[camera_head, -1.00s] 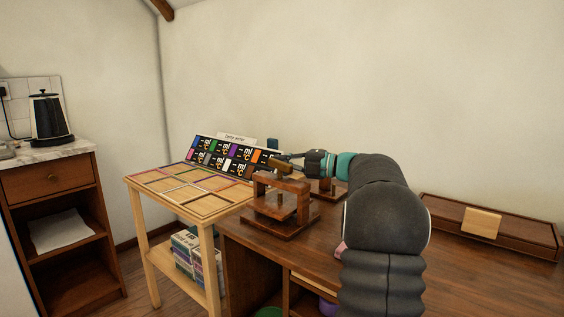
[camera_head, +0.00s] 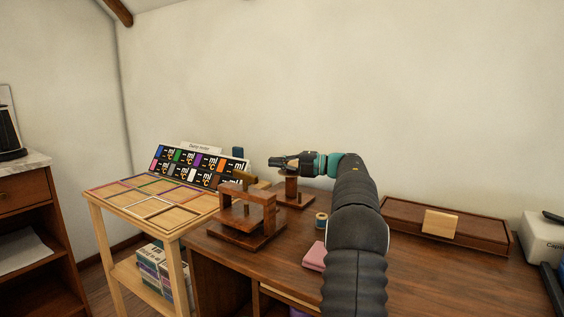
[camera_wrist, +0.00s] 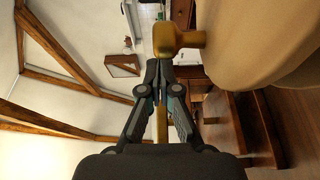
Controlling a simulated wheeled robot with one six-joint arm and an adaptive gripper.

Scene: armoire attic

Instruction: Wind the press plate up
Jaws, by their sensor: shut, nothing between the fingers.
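The wooden press (camera_head: 262,222) stands at the left end of the brown desk, a small frame on a flat base. Its winding handle (camera_head: 243,177) sits on top. The plate inside the frame is hard to tell apart from the wood, so its height is unclear. My gripper (camera_head: 272,161) is shut and empty, pointing left above and to the right of the handle, apart from it in the head view. In the wrist view my gripper (camera_wrist: 160,66) shows shut fingers close below a brass-coloured knob (camera_wrist: 176,39); contact there is unclear.
A wooden stand with a post (camera_head: 291,188) is behind the press, below my gripper. A thread spool (camera_head: 321,219) and pink cloth (camera_head: 314,256) lie to the right. A long wooden box (camera_head: 385,211) is at the back. A side table (camera_head: 182,236) adjoins on the left.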

